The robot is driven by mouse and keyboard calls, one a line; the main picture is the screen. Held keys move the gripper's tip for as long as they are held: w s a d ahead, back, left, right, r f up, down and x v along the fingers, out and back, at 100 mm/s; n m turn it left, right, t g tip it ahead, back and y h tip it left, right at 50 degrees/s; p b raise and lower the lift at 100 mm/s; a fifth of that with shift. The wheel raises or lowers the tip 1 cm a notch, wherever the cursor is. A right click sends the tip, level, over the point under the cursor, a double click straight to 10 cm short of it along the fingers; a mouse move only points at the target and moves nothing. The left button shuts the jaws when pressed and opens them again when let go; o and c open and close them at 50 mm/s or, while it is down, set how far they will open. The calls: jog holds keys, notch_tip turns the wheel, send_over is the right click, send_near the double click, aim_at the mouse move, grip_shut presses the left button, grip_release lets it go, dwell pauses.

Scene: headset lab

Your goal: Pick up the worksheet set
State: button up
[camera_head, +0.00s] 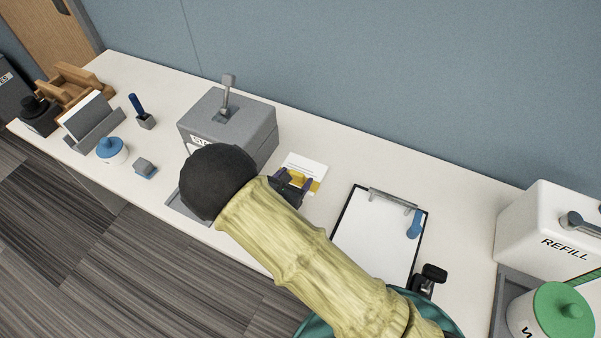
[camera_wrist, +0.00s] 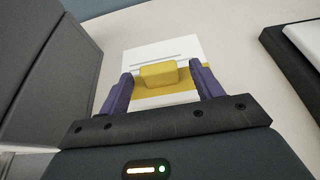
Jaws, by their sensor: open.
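The worksheet set (camera_head: 309,167) is a small white sheet or stack with a yellow band, lying on the white counter. It also shows in the wrist view (camera_wrist: 160,52), with a raised yellow block (camera_wrist: 158,74) on its yellow part. My gripper (camera_head: 293,182) is at the near edge of the set. In the wrist view my gripper (camera_wrist: 160,88) is open, with one purple finger on each side of the yellow block. I see no contact between the fingers and the block. My arm hides part of the counter in the head view.
A grey box with a lever (camera_head: 228,120) stands close left of the set. A clipboard (camera_head: 375,235) lies to the right, with a blue piece on it. A white REFILL box (camera_head: 548,232) and green-lidded jar (camera_head: 552,312) stand far right. A blue wall (camera_head: 380,80) runs behind.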

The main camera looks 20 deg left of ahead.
dwell(0.3)
jog(key=c, duration=1.1)
notch_tip(320, 180, up, 10)
jog(key=shift+b, duration=0.35)
